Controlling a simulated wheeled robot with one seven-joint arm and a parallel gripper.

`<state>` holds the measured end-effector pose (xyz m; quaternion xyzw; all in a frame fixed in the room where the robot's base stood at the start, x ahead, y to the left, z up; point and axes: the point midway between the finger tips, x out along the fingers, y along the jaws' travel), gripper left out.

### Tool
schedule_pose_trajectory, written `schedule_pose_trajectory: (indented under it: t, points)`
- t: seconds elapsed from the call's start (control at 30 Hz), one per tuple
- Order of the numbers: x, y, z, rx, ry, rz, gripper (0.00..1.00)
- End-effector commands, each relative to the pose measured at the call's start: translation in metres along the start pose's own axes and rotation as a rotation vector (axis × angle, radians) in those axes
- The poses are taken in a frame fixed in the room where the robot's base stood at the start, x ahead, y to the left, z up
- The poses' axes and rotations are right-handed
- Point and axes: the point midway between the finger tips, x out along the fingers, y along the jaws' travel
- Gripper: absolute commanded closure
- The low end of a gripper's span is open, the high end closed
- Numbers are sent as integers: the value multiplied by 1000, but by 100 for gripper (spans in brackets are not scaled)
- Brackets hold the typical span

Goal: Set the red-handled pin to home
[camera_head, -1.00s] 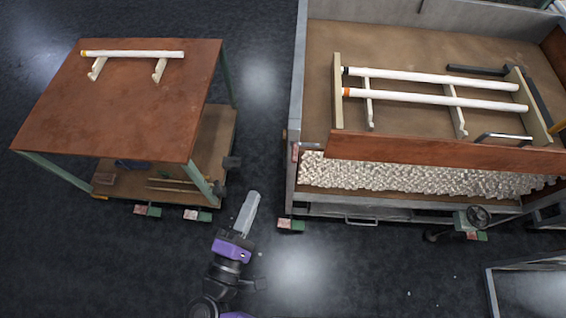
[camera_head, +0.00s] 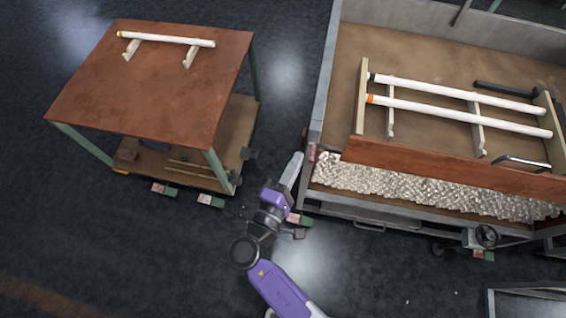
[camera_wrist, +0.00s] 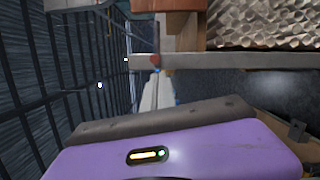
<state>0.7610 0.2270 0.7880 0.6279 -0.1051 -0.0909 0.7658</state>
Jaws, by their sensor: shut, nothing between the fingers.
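A small red piece (camera_head: 311,152), which looks like the handle of the pin, is at the left front corner of the bench on the right. A red spot (camera_wrist: 155,60) also shows in the wrist view, against the grey rail just beyond my fingertips. The pin's shaft cannot be made out. My gripper (camera_head: 297,158) is shut and empty, its tip close to the red piece on its left. In the wrist view its pale fingers (camera_wrist: 157,80) point at the red spot; I cannot tell whether they touch it.
The bench's grey frame (camera_head: 325,95) borders a brown bed with two white tubes (camera_head: 460,116) on supports. A pebbled strip (camera_head: 420,188) runs along its front. A brown-topped cart (camera_head: 150,90) with another tube (camera_head: 165,39) stands at left. Dark open floor lies between.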

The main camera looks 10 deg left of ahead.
Motion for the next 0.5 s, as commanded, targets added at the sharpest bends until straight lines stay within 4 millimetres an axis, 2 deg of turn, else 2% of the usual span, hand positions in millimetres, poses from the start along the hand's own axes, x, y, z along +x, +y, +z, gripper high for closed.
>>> schedule_pose_trajectory:
  t: [0.13, 0.5]
  points:
    - [2, 1, 8, 0, 0, 0, 100]
    - [2, -1, 10, 0, 0, 0, 100]
